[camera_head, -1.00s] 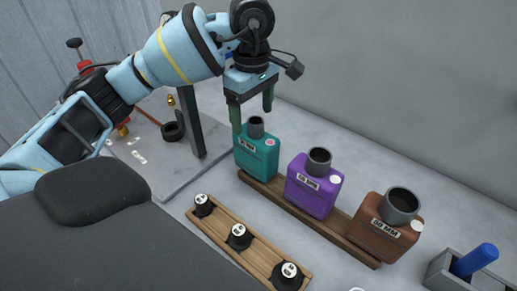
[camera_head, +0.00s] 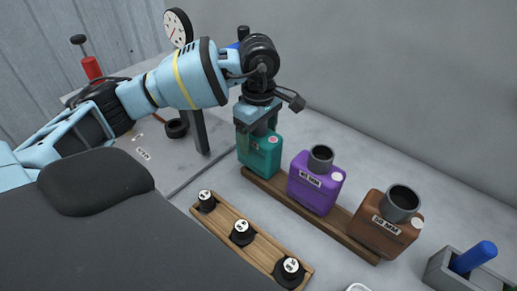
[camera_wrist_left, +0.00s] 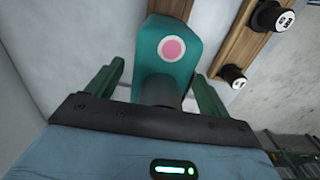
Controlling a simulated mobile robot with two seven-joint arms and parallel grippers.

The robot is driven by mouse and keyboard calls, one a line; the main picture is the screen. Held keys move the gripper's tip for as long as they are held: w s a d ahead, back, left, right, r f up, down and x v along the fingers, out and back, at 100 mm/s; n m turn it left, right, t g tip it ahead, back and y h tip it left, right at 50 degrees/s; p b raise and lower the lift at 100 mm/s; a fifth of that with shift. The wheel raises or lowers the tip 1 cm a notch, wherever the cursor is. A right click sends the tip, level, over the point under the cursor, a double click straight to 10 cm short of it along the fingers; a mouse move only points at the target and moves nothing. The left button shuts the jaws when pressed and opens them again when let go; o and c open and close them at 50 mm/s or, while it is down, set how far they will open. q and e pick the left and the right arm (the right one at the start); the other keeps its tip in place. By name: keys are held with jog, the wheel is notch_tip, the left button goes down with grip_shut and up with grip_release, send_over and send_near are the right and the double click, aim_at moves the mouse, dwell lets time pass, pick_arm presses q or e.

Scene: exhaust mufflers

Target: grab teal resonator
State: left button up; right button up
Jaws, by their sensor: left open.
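The teal resonator (camera_head: 259,154) stands upright at the far left end of a wooden rack, with its neck hidden behind my gripper in the head view. In the left wrist view the teal resonator (camera_wrist_left: 186,60) shows a pink and white round sticker, and its dark neck points toward the gripper palm. My left gripper (camera_head: 257,130) is directly above it, pointing down. In the left wrist view its two green fingers are apart, one on each side of the resonator (camera_wrist_left: 155,92), with a visible gap on the left side. My right gripper is not in view.
A purple resonator (camera_head: 315,182) and a brown one (camera_head: 385,222) stand on the same wooden rack (camera_head: 340,235). A wooden strip (camera_head: 226,226) with black labelled plugs lies in front. A grey bin (camera_head: 440,272) with a blue cylinder is at right. A gauge stand (camera_head: 198,125) is at left.

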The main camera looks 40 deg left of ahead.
pick_arm(q)
jog(key=shift+c, duration=0.4)
grip_shut()
jog(key=shift+r, duration=0.1)
notch_tip(320, 180, up, 10)
dwell(0.6)
